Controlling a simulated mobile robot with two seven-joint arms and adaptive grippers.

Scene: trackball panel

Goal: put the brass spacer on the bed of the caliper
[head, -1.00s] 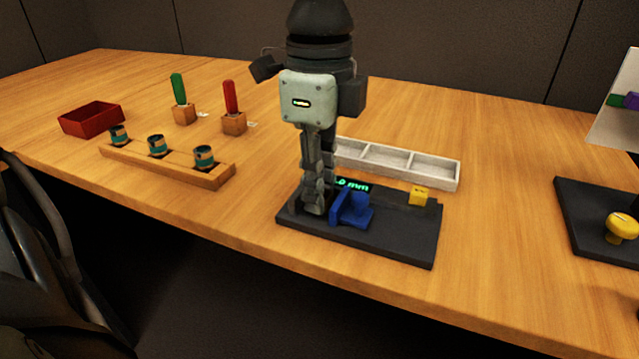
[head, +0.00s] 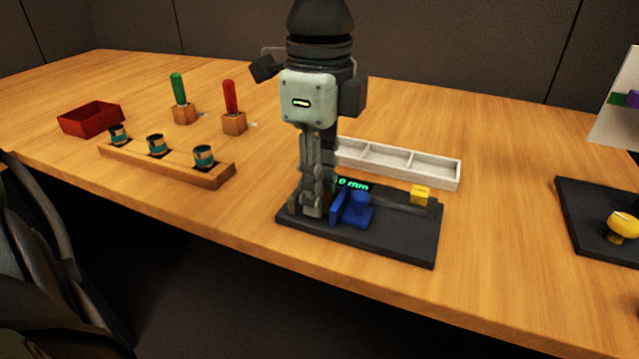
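The caliper is a black base (head: 395,237) with a blue jaw piece (head: 357,209), a small yellow block (head: 421,194) and a green readout (head: 354,184), partly covered, showing "0 mm". My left gripper (head: 312,208) points straight down at the base's left end, just left of the blue piece. Its fingers overlap in this view, so their opening is hidden. No brass spacer shows clearly; a small brownish patch beside the fingertips is too small to identify. My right gripper is not in view.
A pale tray with compartments (head: 452,176) lies behind the caliper. A wooden rack (head: 212,178) with several banded cylinders, green (head: 177,88) and red (head: 229,96) handles in blocks, and a red box (head: 92,119) stand left. A black panel with a yellow knob (head: 622,226) is right.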

